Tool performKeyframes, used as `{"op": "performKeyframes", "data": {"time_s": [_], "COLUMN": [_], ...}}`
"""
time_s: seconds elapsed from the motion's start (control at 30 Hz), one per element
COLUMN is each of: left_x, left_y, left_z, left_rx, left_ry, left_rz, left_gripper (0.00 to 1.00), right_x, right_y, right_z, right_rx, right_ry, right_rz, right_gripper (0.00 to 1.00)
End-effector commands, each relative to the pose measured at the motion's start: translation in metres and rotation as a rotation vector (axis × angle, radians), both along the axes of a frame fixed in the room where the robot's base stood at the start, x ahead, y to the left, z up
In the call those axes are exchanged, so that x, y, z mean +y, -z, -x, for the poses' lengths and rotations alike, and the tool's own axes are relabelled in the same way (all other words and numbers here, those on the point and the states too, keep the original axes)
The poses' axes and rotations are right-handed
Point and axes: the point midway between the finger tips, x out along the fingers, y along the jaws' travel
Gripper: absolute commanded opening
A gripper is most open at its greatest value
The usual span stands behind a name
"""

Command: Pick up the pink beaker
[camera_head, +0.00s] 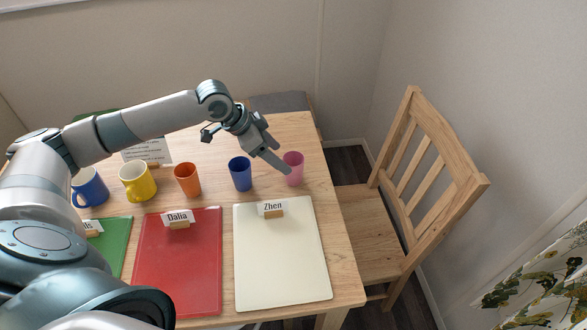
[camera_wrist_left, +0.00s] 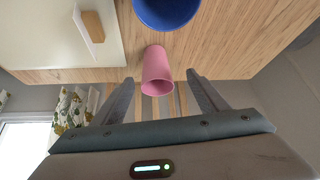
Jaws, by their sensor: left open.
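The pink beaker (camera_head: 293,168) stands upright on the wooden table near its right edge, behind the cream mat. My left gripper (camera_head: 283,162) reaches over the table from the left, with its fingers just beside the beaker's upper left side. In the left wrist view the pink beaker (camera_wrist_left: 157,66) shows ahead of the fingertips, roughly in line with the gap between them. The left gripper (camera_wrist_left: 160,82) is open with nothing held. I cannot tell whether a finger touches the beaker. My right gripper is not in view.
A blue beaker (camera_head: 240,174) stands close left of the pink one; an orange beaker (camera_head: 188,180), yellow mug (camera_head: 138,182) and blue mug (camera_head: 90,187) stand further left. The cream mat (camera_head: 283,260) with a "Zhen" card lies in front. A wooden chair (camera_head: 367,225) stands at the right.

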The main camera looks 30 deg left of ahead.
Motion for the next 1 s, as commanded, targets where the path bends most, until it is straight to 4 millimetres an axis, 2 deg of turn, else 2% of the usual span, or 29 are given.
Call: {"op": "performKeyframes", "data": {"time_s": [0.2,0.6,0.77,1.0], "left_x": [-0.008,-0.009,-0.016,-0.032], "left_y": [0.019,0.021,0.028,0.051], "left_z": [-0.009,-0.01,-0.013,-0.023], "left_rx": [0.001,0.0,0.002,0.001], "left_ry": [0.001,0.001,0.002,0.0], "left_rz": [0.0,-0.001,0.002,0.001], "left_gripper": [0.67,0.67,0.67,0.67], "right_x": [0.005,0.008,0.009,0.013], "right_y": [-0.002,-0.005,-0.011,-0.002], "right_z": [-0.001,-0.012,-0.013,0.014], "right_rx": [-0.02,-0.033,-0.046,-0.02], "right_ry": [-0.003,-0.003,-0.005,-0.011], "right_rz": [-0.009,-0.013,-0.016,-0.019], "right_gripper": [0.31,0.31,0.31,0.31]}}
